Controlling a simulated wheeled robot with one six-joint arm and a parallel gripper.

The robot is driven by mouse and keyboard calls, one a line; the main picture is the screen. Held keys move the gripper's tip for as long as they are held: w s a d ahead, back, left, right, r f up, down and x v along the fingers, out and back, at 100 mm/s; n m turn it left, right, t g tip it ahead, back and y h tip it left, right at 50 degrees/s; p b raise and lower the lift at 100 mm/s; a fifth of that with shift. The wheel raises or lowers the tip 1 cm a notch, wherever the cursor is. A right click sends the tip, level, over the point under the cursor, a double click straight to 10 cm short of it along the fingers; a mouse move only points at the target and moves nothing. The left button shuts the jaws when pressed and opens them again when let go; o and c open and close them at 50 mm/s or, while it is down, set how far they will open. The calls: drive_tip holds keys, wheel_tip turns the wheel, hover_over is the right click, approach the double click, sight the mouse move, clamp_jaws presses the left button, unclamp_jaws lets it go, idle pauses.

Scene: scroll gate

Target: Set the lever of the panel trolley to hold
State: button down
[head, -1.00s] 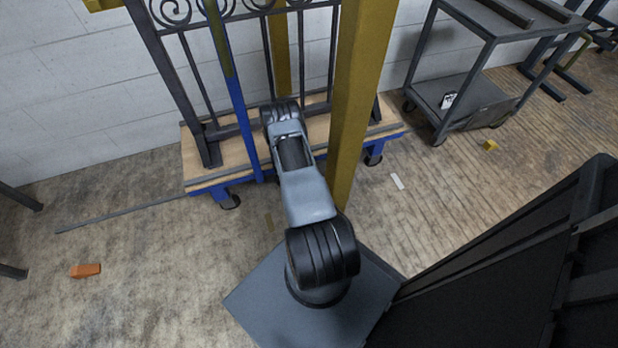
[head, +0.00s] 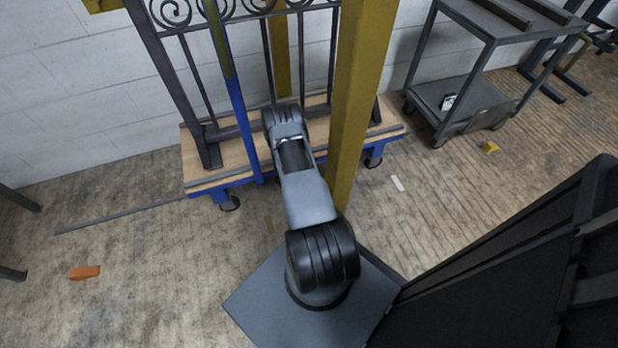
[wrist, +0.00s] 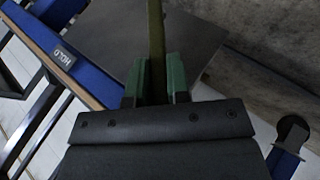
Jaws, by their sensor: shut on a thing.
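The panel trolley (head: 200,167) has a wooden deck on a blue frame with castors and carries a dark scrolled gate panel (head: 205,145). In the wrist view, a "HOLD" label (wrist: 64,57) sits on a blue bar to the left. My gripper (wrist: 155,82) has green fingers shut on a narrow olive bar (wrist: 156,30), which looks like the lever. The bar stands between the fingers, apart from the label and to its right. In the head view, my arm hides the gripper and lever.
A yellow post (head: 358,90) stands close beside my arm on the right. A grey cart (head: 475,105) stands at the back right. An orange piece (head: 84,272) lies on the floor at left, and a thin rod (head: 120,217) lies left of the trolley.

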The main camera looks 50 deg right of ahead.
drive_tip(key=shift+s+d+r+y+p, duration=0.15)
drive_tip(key=shift+d+r+y+p, duration=0.2)
drive_tip(key=shift+r+p, duration=0.1)
drive_tip(key=shift+s+d+r+m+t+y, duration=0.25)
drive_tip(key=shift+d+t+y, duration=0.3)
drive_tip(key=shift+y, duration=0.3)
drive_tip(key=c, duration=1.1)
unclamp_jaws()
drive_tip(key=shift+f, duration=0.1)
drive_tip(key=p+v, duration=0.5)
drive_tip(key=v, duration=0.9)
drive_tip(key=shift+d, duration=0.1)
